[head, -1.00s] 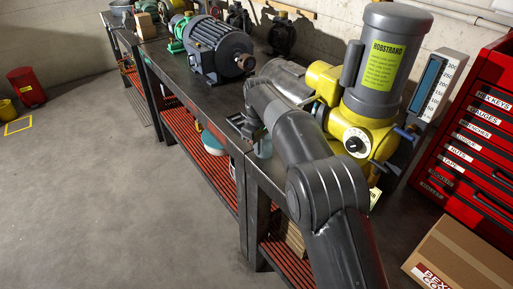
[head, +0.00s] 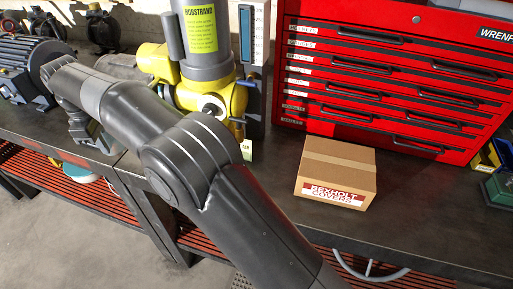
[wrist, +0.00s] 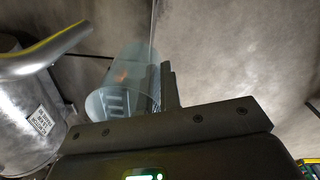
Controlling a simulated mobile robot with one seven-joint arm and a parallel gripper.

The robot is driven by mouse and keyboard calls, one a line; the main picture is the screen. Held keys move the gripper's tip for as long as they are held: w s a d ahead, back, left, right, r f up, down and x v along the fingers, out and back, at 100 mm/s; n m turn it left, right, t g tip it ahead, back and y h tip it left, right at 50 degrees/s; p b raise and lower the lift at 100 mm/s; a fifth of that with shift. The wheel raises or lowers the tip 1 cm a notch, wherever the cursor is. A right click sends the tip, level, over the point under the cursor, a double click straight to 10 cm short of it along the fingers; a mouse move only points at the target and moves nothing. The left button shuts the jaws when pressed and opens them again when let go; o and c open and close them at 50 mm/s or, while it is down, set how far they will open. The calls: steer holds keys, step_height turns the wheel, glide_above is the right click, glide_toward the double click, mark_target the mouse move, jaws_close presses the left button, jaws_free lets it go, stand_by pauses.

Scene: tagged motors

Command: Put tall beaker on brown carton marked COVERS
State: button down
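The tall beaker (wrist: 128,82) is clear, bluish glass and stands out in the wrist view, tilted across the picture, right against the dark fingers. My gripper (wrist: 168,85) looks shut on its wall; the exact contact is hard to see.
A red tool chest (head: 400,75) stands behind the carton. A dark motor (head: 28,65) is at the left. Bench (head: 430,215) right of the carton is clear.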

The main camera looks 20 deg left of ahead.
steer(key=w+d+r+m, duration=0.1)
steer(key=w+d+r, duration=0.25)
steer(key=d, duration=0.75)
steer(key=w+d+r+m, duration=0.15)
steer(key=d+r, duration=0.25)
steer(key=d, duration=0.8)
steer(key=w+d+r, duration=0.3)
steer(key=d+r, duration=0.1)
steer(key=d, duration=0.7)
steer(key=w+d+f+m, duration=0.1)
steer(key=w+d+m, duration=0.4)
steer(key=d, duration=1.2)
steer(key=w+d+m, duration=0.1)
steer(key=d+m, duration=0.9)
steer(key=d, duration=0.7)
glide_above(329, 162)
step_height(329, 162, down, 6)
steer(key=shift+f, duration=0.25)
steer(key=shift+a+f, duration=0.1)
steer(key=shift+f, duration=1.95)
steer(key=shift+f, duration=0.15)
